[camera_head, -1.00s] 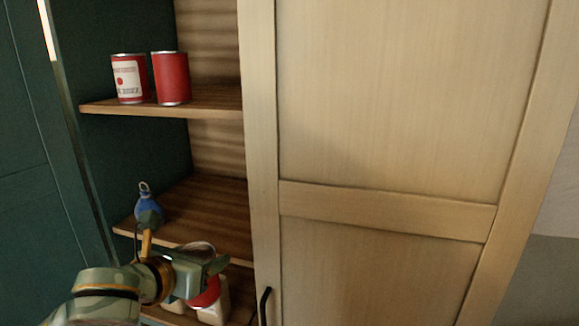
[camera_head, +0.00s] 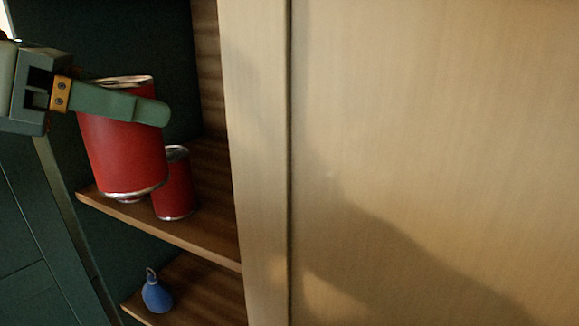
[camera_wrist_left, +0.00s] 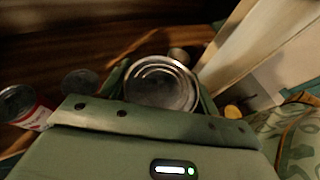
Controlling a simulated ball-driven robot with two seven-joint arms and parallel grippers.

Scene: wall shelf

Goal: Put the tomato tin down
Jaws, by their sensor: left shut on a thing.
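My left gripper (camera_head: 148,108) comes in from the left in the head view, shut around the upper part of a red tin (camera_head: 122,155). One finger lies across the tin's near side; the other is hidden. The held tin is slightly tilted and appears in front of the upper shelf (camera_head: 205,238). In the wrist view its round metal lid (camera_wrist_left: 162,84) shows between the fingers. A second red tin (camera_head: 176,188) stands on the shelf behind it. In the wrist view a tin with a red and white label (camera_wrist_left: 30,112) stands at the left. My right gripper is not in view.
A blue bulb-shaped thing with a ring (camera_head: 157,293) stands on the lower shelf (camera_head: 205,293). A pale wooden cabinet door (camera_head: 420,130) fills the right side. A dark green side panel (camera_head: 100,45) bounds the shelf's left. Some shelf shows bare right of the standing tin.

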